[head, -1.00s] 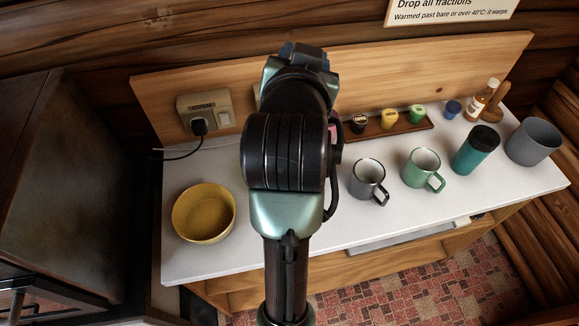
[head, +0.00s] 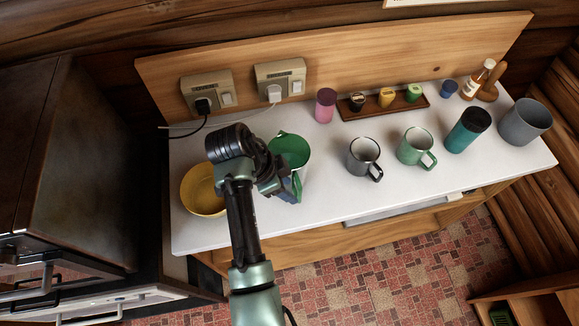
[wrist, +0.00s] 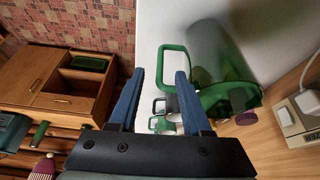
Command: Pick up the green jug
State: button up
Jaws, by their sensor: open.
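The green jug (head: 292,148) stands on the white counter, right of the yellow bowl, partly hidden by my arm. In the wrist view the jug (wrist: 215,55) is at the upper right, with its green handle (wrist: 163,62) pointing towards the space between my fingertips. My gripper (wrist: 160,76) is open with its two blue fingers apart. The right fingertip overlaps the handle in the picture; I cannot tell whether they touch. In the head view my gripper (head: 291,188) is at the near side of the jug, partly hidden by my wrist.
The yellow bowl (head: 201,190) is close on the left. A dark grey mug (head: 364,157), a green mug (head: 415,147) and a teal tumbler (head: 468,131) stand to the right. A pink cup (head: 325,105) and wall sockets (head: 281,80) are behind the jug.

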jog(key=shift+p+x, duration=1)
jog(key=shift+x, duration=2.25)
jog(key=shift+a, duration=0.1)
grip_shut()
